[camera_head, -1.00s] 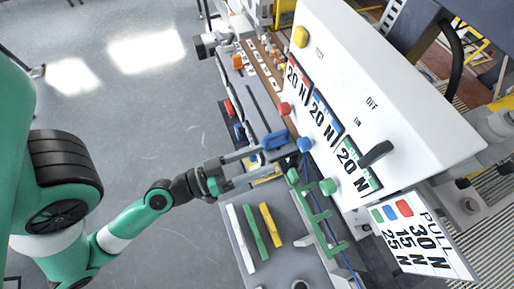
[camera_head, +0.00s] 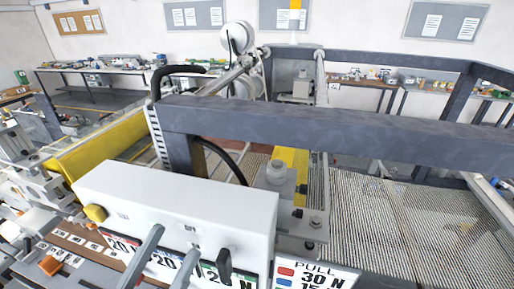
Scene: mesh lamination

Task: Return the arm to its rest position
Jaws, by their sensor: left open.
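My left gripper (camera_head: 175,243) shows at the bottom of the head view as two grey fingers. They stand apart with nothing seen between them, so it is open. The fingers are in front of the white control box (camera_head: 185,205) and overlap its force labels. I cannot tell how far they are from it. The rest of the left arm is below the picture. My right gripper is not in view.
The box carries a yellow button (camera_head: 95,213) and a black switch (camera_head: 224,265). A pull-force sign (camera_head: 312,277) stands to its right. Behind are a dark machine beam (camera_head: 330,125) and a ribbed mesh bed (camera_head: 370,220). Workbenches line the far wall.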

